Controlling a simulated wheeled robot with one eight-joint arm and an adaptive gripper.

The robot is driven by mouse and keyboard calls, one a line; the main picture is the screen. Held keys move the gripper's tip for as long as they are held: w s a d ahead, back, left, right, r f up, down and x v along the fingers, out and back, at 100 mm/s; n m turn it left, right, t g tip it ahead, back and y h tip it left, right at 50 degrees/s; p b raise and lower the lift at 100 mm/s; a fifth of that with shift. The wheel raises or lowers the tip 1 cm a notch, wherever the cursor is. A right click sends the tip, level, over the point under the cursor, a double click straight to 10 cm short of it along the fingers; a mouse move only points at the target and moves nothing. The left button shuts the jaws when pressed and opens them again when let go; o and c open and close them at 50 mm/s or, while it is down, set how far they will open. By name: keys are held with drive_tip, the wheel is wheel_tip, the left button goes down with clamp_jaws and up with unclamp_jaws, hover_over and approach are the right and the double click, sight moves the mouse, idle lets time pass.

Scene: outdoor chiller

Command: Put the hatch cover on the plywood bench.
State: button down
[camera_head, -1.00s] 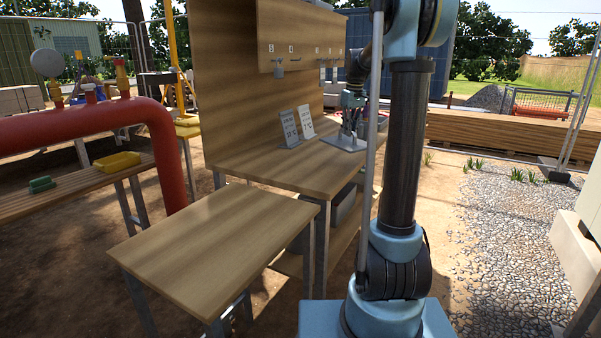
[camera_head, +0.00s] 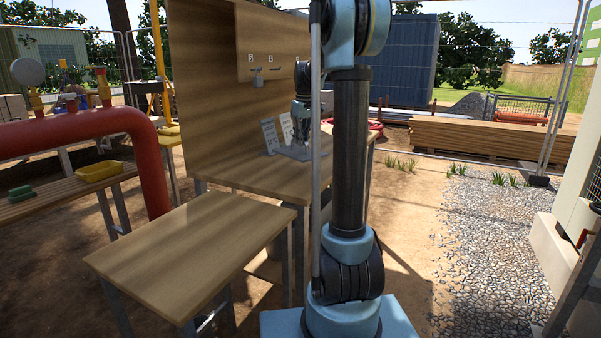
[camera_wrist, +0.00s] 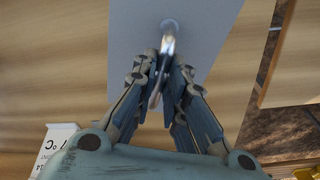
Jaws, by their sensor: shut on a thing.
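The hatch cover is a flat grey plate (camera_wrist: 205,40) with a shiny metal handle (camera_wrist: 168,45). In the wrist view my gripper (camera_wrist: 160,75) is shut on this handle, with its fingers on either side. In the head view my gripper (camera_head: 301,118) is above the wooden workbench (camera_head: 235,172), partly hidden behind my arm. The grey cover (camera_head: 296,152) is flat beneath it, beside two small sign cards (camera_head: 278,133). I cannot tell whether the cover touches the benchtop. A lower wooden table (camera_head: 180,250) stands in front; its top is bare.
A tall wooden back panel (camera_head: 205,90) with hooks rises behind the workbench. A red pipe (camera_head: 150,150) and a side bench with a yellow tray (camera_head: 98,171) are at left. Open ground and gravel (camera_head: 490,245) lie at right.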

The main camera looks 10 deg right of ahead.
sight(302, 152)
wheel_tip(302, 152, down, 9)
drive_tip(key=shift+f, duration=0.1)
drive_tip(key=c, duration=1.6)
unclamp_jaws()
drive_tip(key=shift+c, duration=0.2)
drive_tip(key=r, duration=0.4)
drive_tip(key=s+r, duration=0.1)
drive_tip(key=r, duration=0.7)
drive_tip(key=shift+s+d, duration=0.15)
drive_tip(key=shift+d, duration=0.15)
drive_tip(key=shift+s, duration=0.25)
drive_tip(key=s+f+m, duration=0.1)
drive_tip(key=s+f, duration=0.3)
drive_tip(key=s, duration=0.7)
drive_tip(key=s+a+f+m, duration=0.15)
drive_tip(key=s+f, duration=0.35)
drive_tip(key=s, duration=0.6)
drive_tip(key=s+f+m, duration=0.2)
drive_tip(key=s+f, duration=0.2)
drive_tip(key=s, duration=0.7)
drive_tip(key=s+d+f+m+t, duration=0.1)
drive_tip(key=s+f, duration=0.7)
drive_tip(key=f, duration=0.1)
drive_tip(key=shift+s+f+h, duration=0.3)
drive_tip(key=shift+s, duration=0.05)
